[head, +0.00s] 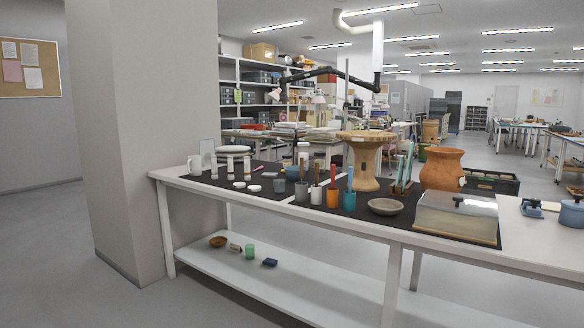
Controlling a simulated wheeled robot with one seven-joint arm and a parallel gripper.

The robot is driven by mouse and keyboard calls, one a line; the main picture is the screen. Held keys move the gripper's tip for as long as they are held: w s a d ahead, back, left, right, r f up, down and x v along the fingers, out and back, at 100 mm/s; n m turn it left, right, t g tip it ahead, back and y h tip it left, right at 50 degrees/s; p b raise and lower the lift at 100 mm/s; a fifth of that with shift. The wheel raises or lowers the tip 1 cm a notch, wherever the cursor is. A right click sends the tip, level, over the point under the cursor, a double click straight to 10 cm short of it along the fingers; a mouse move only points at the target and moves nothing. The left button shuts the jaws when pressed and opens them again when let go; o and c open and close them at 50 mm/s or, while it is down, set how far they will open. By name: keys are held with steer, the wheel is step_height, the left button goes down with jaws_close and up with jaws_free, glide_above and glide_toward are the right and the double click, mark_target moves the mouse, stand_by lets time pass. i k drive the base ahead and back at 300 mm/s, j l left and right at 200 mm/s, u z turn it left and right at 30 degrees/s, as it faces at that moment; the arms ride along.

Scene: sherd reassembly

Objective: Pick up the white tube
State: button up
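Several small pale items stand at the left end of the long white workbench (355,230), on its dark mat (345,213). A long white rounded piece (233,149) lies level above two small upright pale jars (213,167). From this distance I cannot tell whether it is the white tube or which item is. A white mug (194,165) stands at the far left, and small white discs (254,188) lie flat nearby. My gripper is not in view.
Colored cups with tools (332,196), a wooden pedestal (364,165), a grey bowl (384,207), an orange clay pot (441,170) and a clear-lidded box (457,215) crowd the bench's middle and right. A wide pillar (145,130) stands at left. Floor in front is clear.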

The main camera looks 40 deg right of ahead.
mark_target(247, 176)
steer(key=i+j+z, duration=0.1)
steer(key=i+z, duration=0.2)
steer(key=z, duration=0.2)
steer(key=i+j+z, duration=0.25)
steer(key=z, duration=0.25)
steer(key=i+j+z, duration=0.3)
steer(key=z, duration=0.2)
steer(key=i+j, duration=0.15)
steer(key=j, duration=0.2)
steer(key=i+j+z, duration=0.1)
steer(key=j, duration=0.25)
steer(key=i+j, duration=0.25)
steer(key=j, duration=0.15)
steer(key=i+j+z, duration=0.1)
steer(key=j, duration=0.25)
steer(key=i+j, duration=0.2)
steer(key=j, duration=0.15)
steer(key=i+j+z, duration=0.1)
steer(key=j, duration=0.3)
steer(key=i+j, duration=0.15)
steer(key=j, duration=0.25)
steer(key=z, duration=0.05)
